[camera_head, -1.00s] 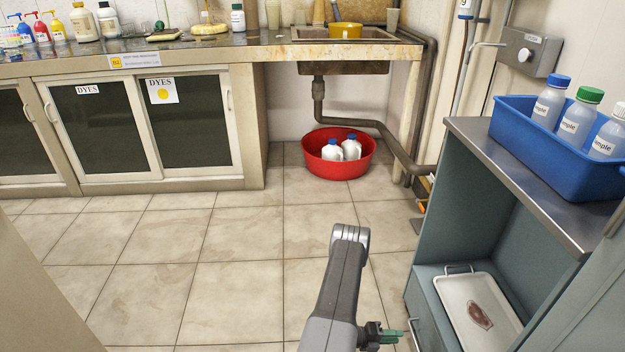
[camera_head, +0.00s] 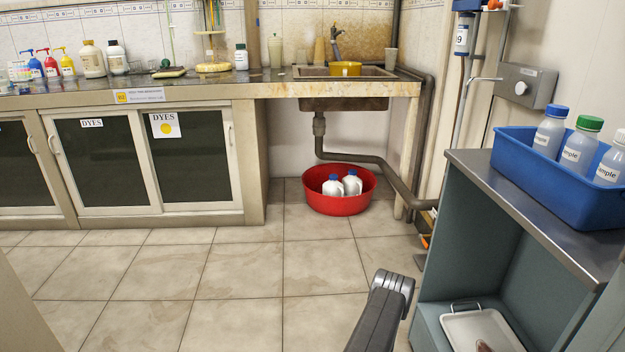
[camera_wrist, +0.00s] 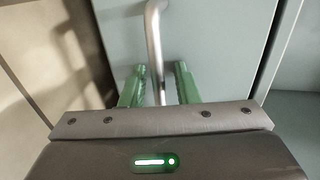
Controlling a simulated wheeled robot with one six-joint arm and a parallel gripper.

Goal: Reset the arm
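My gripper (camera_wrist: 160,68) shows in the wrist view with two green fingers spread apart. A curved metal handle (camera_wrist: 153,30) on a grey-blue panel (camera_wrist: 215,40) runs between the fingers, with a gap on each side. Whether the handle lies within the fingers' reach or just beyond them I cannot tell. In the head view only a grey link of my arm shows at the lower right, beside the grey-blue cabinet (camera_head: 462,215); the gripper is below the picture.
A blue bin (camera_head: 545,180) with capped sample bottles stands on the cabinet top. A white tray (camera_head: 470,327) lies on its lower shelf. A red tub (camera_head: 340,204) with two white bottles sits under the sink (camera_head: 345,72). The tiled floor at centre and left is clear.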

